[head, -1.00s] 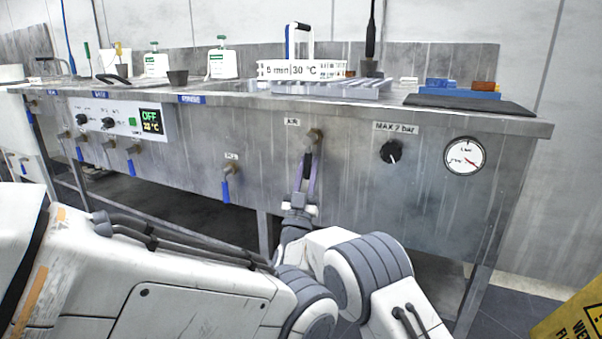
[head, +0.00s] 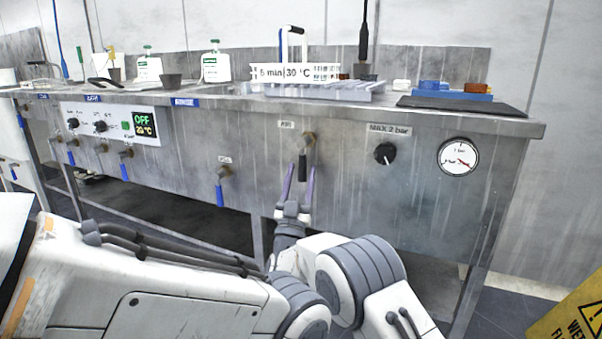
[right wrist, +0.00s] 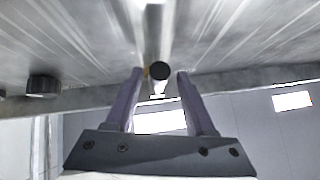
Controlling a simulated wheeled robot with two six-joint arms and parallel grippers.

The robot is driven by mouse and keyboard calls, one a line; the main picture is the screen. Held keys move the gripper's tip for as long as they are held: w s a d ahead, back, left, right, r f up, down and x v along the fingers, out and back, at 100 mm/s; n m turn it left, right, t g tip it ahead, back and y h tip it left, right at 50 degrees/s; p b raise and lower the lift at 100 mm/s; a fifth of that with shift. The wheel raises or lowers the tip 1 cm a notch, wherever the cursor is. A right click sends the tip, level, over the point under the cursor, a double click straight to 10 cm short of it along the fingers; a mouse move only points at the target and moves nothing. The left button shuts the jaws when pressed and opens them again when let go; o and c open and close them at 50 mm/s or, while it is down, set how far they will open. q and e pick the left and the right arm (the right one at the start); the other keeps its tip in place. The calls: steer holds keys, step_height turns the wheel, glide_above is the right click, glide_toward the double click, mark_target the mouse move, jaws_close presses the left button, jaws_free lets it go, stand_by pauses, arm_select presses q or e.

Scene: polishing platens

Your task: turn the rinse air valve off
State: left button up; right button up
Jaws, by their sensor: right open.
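The air valve under the "AIR" label has a brass body (head: 307,141) on the steel bench front. Its black lever (head: 302,167) hangs straight down. My right gripper (head: 299,187) is open just below the valve, its two purple fingers spread to either side of the lever's lower end. In the right wrist view the round black lever end (right wrist: 159,72) shows between the open fingertips (right wrist: 159,75), with a gap on both sides. My left gripper is not in view.
Right of the valve are a black knob (head: 385,153) marked "MAX 2 bar" and a round gauge (head: 458,156). A blue-levered valve (head: 221,185) is to the left. A yellow wet-floor sign (head: 578,312) stands at lower right. Space before the panel is free.

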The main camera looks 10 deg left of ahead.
steer(key=b+v, duration=0.3)
steer(key=v, duration=0.6)
